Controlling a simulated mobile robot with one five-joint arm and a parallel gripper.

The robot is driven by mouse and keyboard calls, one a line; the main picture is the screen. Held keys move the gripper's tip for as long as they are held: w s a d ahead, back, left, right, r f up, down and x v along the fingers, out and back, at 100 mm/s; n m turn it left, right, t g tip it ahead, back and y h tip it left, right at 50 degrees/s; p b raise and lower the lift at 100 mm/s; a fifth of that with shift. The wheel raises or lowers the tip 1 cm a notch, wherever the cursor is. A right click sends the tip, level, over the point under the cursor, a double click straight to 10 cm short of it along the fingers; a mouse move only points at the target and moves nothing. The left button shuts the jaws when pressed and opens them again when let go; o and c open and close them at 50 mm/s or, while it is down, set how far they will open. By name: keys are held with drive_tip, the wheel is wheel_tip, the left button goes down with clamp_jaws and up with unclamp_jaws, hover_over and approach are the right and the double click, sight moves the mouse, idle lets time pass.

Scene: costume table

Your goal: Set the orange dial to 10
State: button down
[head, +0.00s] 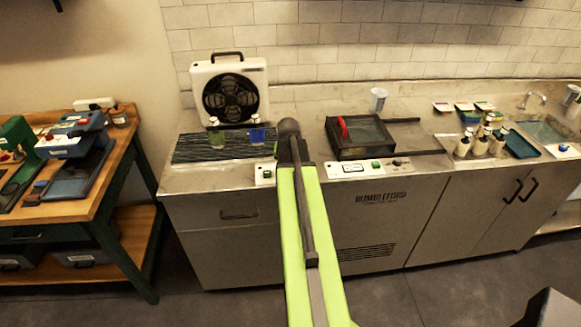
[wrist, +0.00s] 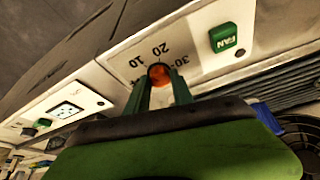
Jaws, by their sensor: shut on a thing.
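The orange dial (wrist: 158,73) sits on a white panel (wrist: 207,14) in the wrist view, with the printed numbers 10, 20 and 30 around it. The numbers appear upside down there. My gripper (wrist: 160,86) is shut on the dial, one green finger on each side of it. I cannot make out a pointer, so the setting is unclear. In the head view my gripper (head: 291,150) is at the counter's front edge, and my arm hides the dial. The panel's left part (head: 264,180) shows just left of my arm.
A green FAN button (wrist: 223,37) is on the same panel. A dark framed box (head: 360,138) and a second control panel (head: 368,168) are to the right.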

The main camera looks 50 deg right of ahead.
drive_tip(key=c, duration=1.1)
unclamp_jaws()
drive_tip(key=p+v, duration=1.6)
drive_tip(key=v, duration=0.1)
drive_tip(key=shift+r, duration=0.25)
